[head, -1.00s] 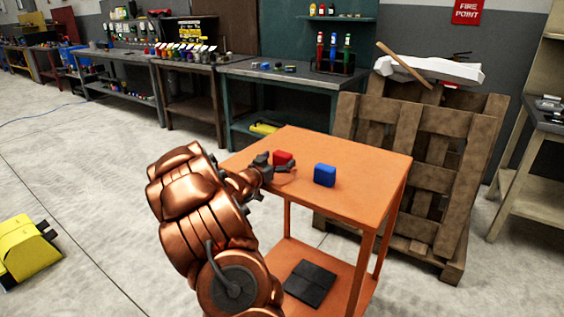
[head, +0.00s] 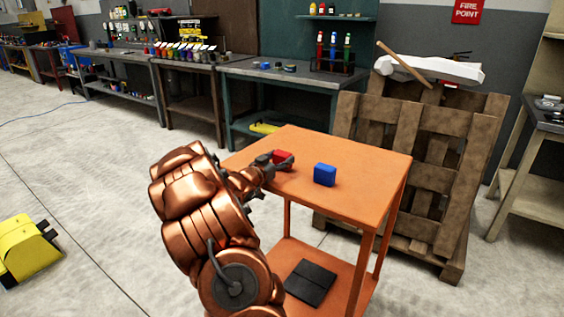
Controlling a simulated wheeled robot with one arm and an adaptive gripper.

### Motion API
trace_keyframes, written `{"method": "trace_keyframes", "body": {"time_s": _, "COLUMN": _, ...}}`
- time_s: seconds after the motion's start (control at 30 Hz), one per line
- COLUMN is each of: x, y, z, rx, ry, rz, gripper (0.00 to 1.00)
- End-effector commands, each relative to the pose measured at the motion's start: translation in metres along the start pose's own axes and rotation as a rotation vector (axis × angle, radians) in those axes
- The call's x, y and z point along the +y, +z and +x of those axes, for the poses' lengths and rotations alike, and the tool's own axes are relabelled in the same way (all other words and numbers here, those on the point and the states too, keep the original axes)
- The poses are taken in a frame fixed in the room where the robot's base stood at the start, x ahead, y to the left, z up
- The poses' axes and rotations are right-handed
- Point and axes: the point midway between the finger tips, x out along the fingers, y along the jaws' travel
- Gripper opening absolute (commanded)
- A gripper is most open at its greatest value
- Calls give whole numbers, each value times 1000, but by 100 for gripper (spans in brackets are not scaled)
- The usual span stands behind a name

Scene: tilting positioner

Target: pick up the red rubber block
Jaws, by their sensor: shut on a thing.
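The red rubber block (head: 283,157) is on the top of the orange table, partly covered by my gripper. My gripper (head: 279,162) reaches in from the left and is shut on the red block. Its fingers lie along the block's near and left sides. I cannot tell whether the block is lifted or still touches the tabletop.
A blue block (head: 325,175) stands to the right of the red one on the orange table (head: 372,162). A dark flat pad (head: 310,283) lies on its lower shelf. Wooden pallets (head: 415,170) stand behind at right. The right part of the tabletop is clear.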

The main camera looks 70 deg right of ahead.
Motion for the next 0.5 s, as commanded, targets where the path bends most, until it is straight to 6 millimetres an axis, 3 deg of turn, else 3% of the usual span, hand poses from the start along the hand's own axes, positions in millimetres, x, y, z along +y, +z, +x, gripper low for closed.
{"method": "trace_keyframes", "body": {"time_s": 0.5, "x": -1, "y": -5, "z": 0, "rx": 1, "ry": -1, "rz": 1, "gripper": 26}}
